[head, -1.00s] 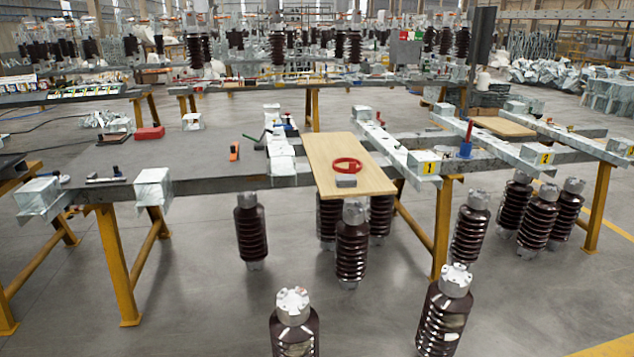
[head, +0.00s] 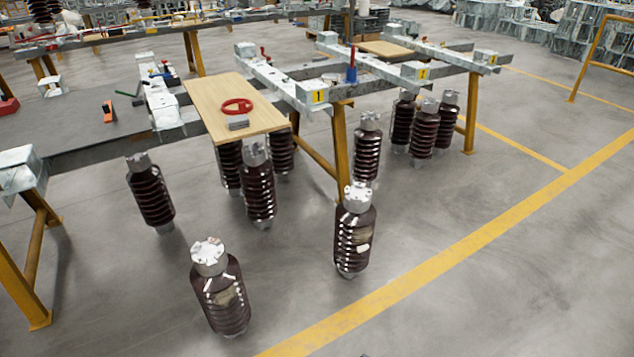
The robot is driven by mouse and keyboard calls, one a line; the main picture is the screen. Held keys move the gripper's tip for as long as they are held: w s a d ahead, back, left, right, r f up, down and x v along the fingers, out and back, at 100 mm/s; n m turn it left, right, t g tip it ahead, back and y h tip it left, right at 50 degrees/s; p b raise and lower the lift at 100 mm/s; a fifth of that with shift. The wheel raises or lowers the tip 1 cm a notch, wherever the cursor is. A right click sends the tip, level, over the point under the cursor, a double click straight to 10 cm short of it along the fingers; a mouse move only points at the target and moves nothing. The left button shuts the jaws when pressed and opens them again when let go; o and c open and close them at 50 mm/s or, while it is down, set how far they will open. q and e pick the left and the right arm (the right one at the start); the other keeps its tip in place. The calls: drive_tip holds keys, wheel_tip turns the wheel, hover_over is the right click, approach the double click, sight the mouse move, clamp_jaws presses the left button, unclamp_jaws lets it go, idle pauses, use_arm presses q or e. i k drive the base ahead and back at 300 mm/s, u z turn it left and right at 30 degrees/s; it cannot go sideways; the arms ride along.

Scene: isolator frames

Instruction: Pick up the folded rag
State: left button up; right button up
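A small grey block-like item (head: 238,123), which may be the folded rag, lies near the front edge of a light wooden board (head: 214,97). A red ring (head: 236,106) lies just behind it on the same board. The board rests across the steel beams of the yellow-legged frame. Neither of my grippers shows in the head view, and nothing touches the grey item.
Brown ribbed insulators stand on the floor before the frame, the nearest (head: 220,290) at front left and another (head: 355,235) to its right. More stand under the beams. A yellow floor line (head: 440,262) crosses the open floor at right.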

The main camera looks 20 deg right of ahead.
sight(243, 121)
drive_tip(key=z, duration=0.5)
drive_tip(key=i, duration=2.15)
drive_tip(key=z, duration=0.3)
